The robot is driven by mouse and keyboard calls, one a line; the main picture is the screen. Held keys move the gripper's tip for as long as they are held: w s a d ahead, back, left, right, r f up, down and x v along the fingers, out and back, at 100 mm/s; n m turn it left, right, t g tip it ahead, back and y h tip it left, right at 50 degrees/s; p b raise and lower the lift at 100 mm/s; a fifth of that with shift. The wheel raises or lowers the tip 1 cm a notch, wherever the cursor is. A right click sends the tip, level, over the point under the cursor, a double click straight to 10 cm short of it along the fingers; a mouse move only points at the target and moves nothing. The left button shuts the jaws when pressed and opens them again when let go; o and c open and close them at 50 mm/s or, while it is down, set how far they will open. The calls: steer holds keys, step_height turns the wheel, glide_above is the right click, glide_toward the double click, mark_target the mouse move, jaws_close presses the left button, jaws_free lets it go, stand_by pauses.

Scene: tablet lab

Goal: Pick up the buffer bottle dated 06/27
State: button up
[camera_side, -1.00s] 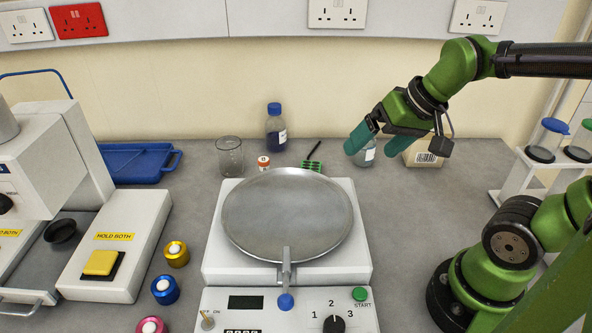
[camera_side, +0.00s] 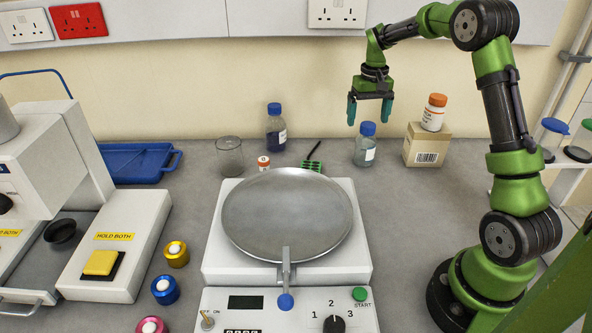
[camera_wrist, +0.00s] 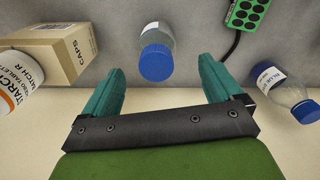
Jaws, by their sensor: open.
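Two blue-capped bottles stand at the back of the bench. One is a clear bottle (camera_side: 365,152) with a white label, standing right of the round plate; its date is not legible. The other bottle (camera_side: 276,132) holds dark blue liquid, and in the wrist view this dark bottle (camera_wrist: 286,92) has a label that seems to start with "BLUE". My gripper (camera_side: 369,112) is open and empty, pointing down above the clear bottle, apart from it.
A cardboard box (camera_side: 426,146) stands close to the right of the clear bottle, with an orange-capped white jar (camera_side: 434,112) on top. The machine with the round plate (camera_side: 287,215) is in front. A beaker (camera_side: 230,156) stands further left.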

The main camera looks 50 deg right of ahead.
mark_target(367, 135)
steer(key=f, duration=0.7)
steer(key=shift+s+d+f, duration=0.1)
steer(key=shift+d, duration=0.15)
steer(key=shift+c, duration=0.2)
steer(key=c, duration=1.3)
steer(key=shift+c, duration=0.2)
